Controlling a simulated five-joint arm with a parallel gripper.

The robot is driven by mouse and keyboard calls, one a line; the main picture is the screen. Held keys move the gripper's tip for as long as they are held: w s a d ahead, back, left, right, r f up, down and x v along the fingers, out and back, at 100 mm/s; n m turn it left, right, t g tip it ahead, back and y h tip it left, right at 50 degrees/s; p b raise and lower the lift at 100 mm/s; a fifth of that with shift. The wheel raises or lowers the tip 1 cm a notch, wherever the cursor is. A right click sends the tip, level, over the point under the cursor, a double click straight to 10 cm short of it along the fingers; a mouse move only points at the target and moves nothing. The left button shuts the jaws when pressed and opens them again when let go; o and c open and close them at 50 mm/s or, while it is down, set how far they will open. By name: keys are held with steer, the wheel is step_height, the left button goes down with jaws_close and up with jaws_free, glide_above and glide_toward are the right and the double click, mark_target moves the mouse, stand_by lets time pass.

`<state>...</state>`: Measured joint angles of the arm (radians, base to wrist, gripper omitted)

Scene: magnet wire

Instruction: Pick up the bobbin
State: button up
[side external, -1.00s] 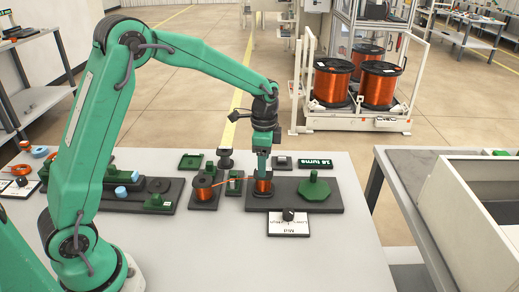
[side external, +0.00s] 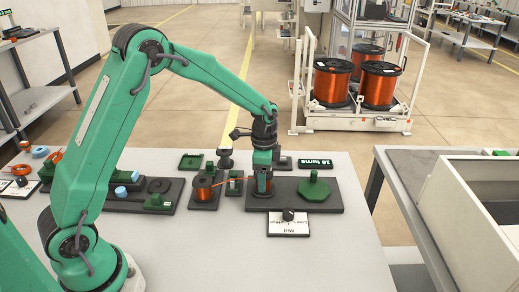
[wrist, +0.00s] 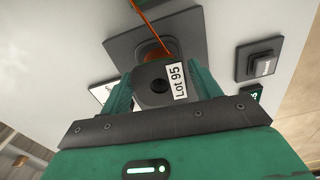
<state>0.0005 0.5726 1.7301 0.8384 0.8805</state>
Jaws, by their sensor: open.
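The bobbin (side external: 264,187), wound with orange wire, stands on the dark winding plate (side external: 288,203). The bobbin's lower part is mostly hidden.
An orange wire (wrist: 140,9) runs from the bobbin to the supply spool (side external: 204,187) at its left. A knob panel (side external: 288,226) lies in front. The table's front right is clear.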

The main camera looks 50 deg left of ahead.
stand_by(0.3)
steer(key=c, duration=0.9)
steer(key=shift+r, duration=0.2)
steer(key=shift+r, duration=0.55)
steer(key=r, duration=0.3)
steer(key=shift+s+d+r, duration=0.1)
steer(key=shift+d, duration=0.2)
steer(key=s+d+r, duration=0.5)
steer(key=d+r, duration=0.1)
steer(key=d, duration=0.3)
steer(key=shift+s+d+r, duration=0.2)
steer(key=shift+s+d, duration=0.05)
steer(key=shift+s, duration=0.15)
steer(key=shift+a, duration=0.1)
